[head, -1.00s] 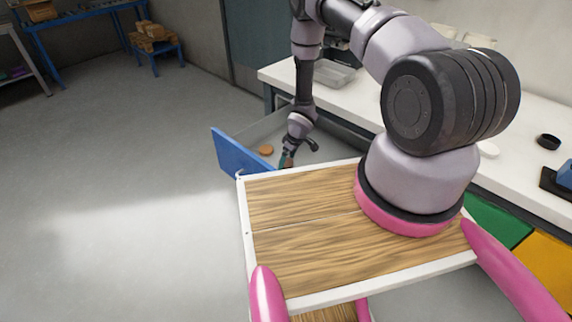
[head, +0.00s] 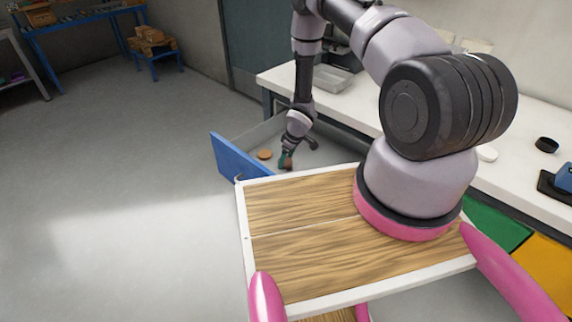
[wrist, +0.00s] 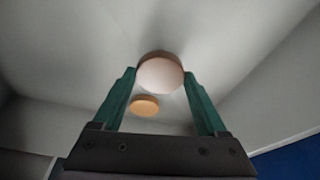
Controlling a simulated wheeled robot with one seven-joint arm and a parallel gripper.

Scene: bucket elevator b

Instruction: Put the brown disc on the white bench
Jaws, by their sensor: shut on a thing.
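The brown disc (wrist: 160,73) shows pale pinkish-brown between the fingertips in the wrist view. My gripper (head: 287,161) is shut on it, low inside the open drawer. In the head view only a small brown patch of the disc shows at the fingers. I cannot tell whether it touches the drawer floor. An orange-tan disc (head: 264,154) lies loose on the drawer floor, left of my gripper; it also shows in the wrist view (wrist: 145,105). The white bench (head: 525,172) runs along the wall at the right, above the drawer.
The open drawer has a blue front (head: 238,157) and pale walls around my gripper. A clear tray (head: 334,78), a white disc (head: 487,153) and a black ring (head: 547,145) are on the bench. Bare bench top lies between them.

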